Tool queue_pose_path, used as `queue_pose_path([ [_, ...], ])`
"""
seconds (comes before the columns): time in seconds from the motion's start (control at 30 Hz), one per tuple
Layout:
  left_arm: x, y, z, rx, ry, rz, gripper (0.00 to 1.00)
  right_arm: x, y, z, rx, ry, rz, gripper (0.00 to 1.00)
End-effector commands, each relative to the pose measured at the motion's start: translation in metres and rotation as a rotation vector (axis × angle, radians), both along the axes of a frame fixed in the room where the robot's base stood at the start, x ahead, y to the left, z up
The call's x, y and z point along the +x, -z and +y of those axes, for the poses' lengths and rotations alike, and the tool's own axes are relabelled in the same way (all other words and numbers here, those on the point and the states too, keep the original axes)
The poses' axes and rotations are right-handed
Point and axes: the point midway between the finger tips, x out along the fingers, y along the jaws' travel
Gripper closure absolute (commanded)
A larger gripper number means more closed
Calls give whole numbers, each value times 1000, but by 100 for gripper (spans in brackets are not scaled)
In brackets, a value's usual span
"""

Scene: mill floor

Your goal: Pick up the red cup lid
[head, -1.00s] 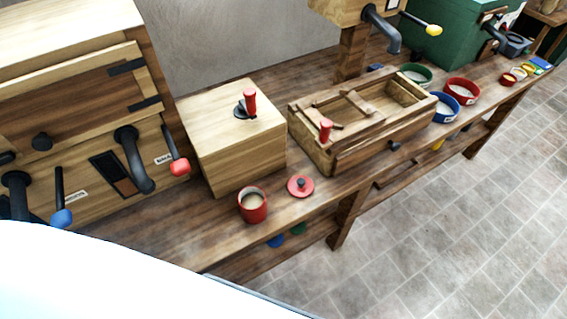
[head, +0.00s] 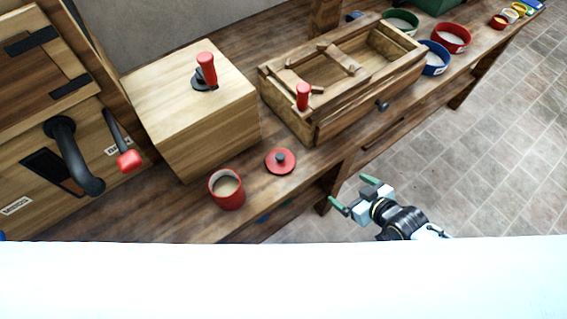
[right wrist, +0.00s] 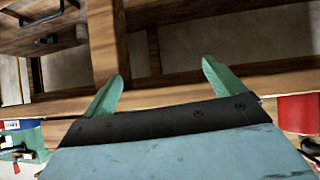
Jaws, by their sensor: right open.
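The red cup lid (head: 281,161) is a flat red disc with a dark knob. It lies on the wooden bench in the head view, to the right of the red cup (head: 227,189), which is uncovered and holds something pale. My right gripper (head: 353,194) is open and empty, out past the bench's front edge, to the right of the lid and nearer to me. In the right wrist view its two green fingers (right wrist: 163,80) stand wide apart before the bench's timber frame, with nothing between them. The lid cannot be made out there. My left gripper is not in view.
A wooden box with a red-handled knob (head: 193,110) stands behind the cup and lid. A wooden tray-like box (head: 385,100) is to the right. Red (head: 451,39), blue (head: 434,60) and green bowls (head: 400,23) stand farther along. A red-tipped lever (head: 129,160) juts out at left.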

Motion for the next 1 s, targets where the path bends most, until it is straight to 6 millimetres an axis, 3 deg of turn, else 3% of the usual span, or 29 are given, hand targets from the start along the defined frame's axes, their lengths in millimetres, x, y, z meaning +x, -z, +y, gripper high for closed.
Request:
queue_pose_path([
  [0.1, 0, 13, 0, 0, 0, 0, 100, 3, -46, 35, 80, -118, -81, 6],
  [0.2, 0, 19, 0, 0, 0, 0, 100, -5, -77, 58, 137, -195, -116, 6],
  [0.4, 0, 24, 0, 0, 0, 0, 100, -21, -110, 82, 201, -278, -142, 6],
  [0.57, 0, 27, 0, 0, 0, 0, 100, -14, -109, 98, 215, -289, -147, 6],
  [0.8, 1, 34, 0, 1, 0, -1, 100, 15, -91, 130, 213, -287, -146, 6],
  [1.0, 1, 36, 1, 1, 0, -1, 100, 25, -84, 143, 210, -288, -145, 6],
])
